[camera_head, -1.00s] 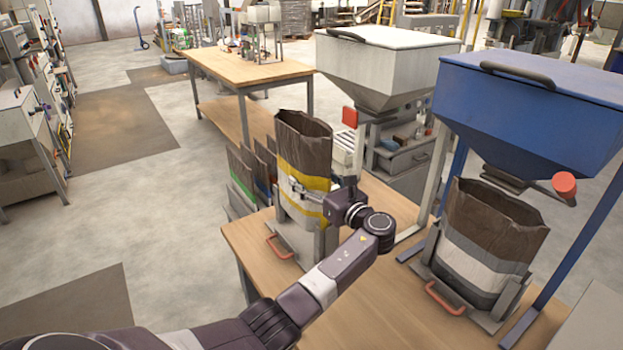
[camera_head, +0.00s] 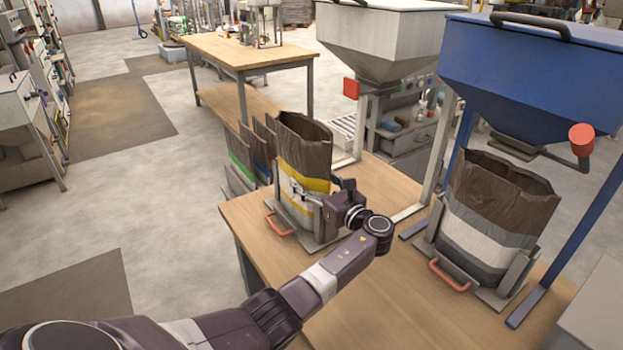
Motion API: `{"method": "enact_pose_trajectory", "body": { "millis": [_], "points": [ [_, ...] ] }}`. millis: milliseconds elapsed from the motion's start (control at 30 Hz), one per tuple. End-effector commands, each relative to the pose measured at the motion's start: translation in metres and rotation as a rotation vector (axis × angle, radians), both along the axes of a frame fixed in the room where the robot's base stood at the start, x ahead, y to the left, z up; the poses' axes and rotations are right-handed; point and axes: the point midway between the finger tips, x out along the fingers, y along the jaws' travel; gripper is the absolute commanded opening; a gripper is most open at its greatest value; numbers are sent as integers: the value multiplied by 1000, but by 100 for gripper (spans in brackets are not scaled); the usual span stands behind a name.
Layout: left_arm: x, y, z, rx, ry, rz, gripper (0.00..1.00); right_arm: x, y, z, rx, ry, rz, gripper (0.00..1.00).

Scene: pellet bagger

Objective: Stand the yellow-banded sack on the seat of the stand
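The yellow-banded sack (camera_head: 304,150) is brown with a yellow and a white band, upright and open-topped. It is in the stand (camera_head: 312,241), a grey frame with an orange handle on the near table, between its side plates. The sack's bottom is hidden, so I cannot tell whether it touches the seat. My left gripper (camera_head: 318,194) reaches in from the right side of the sack, with a finger across its front at the yellow and white bands. It looks shut on the sack; the far finger is hidden. My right gripper is not in view.
The white hopper (camera_head: 380,50) stands behind the sack. The blue hopper (camera_head: 530,85) is at right, above a second brown sack (camera_head: 490,215) with white and grey bands in its own stand. Several flat sacks (camera_head: 255,152) stand left. The table's front left (camera_head: 262,262) is bare.

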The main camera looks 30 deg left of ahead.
Motion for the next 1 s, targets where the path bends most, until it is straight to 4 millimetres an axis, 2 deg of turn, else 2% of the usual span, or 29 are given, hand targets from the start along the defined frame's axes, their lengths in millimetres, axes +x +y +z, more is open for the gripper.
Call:
{"method": "enact_pose_trajectory", "body": {
  "millis": [567, 600, 767, 1000],
  "points": [
    [0, 0, -9, 0, -1, 0, 8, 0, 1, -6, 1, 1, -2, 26],
    [0, 0, -8, 1, -1, 0, 66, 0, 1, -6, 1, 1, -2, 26],
    [0, 0, -8, 0, -1, 0, 84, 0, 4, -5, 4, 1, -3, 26],
    [0, 0, -8, -1, 0, 0, 85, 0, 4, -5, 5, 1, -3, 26]
  ]
}}
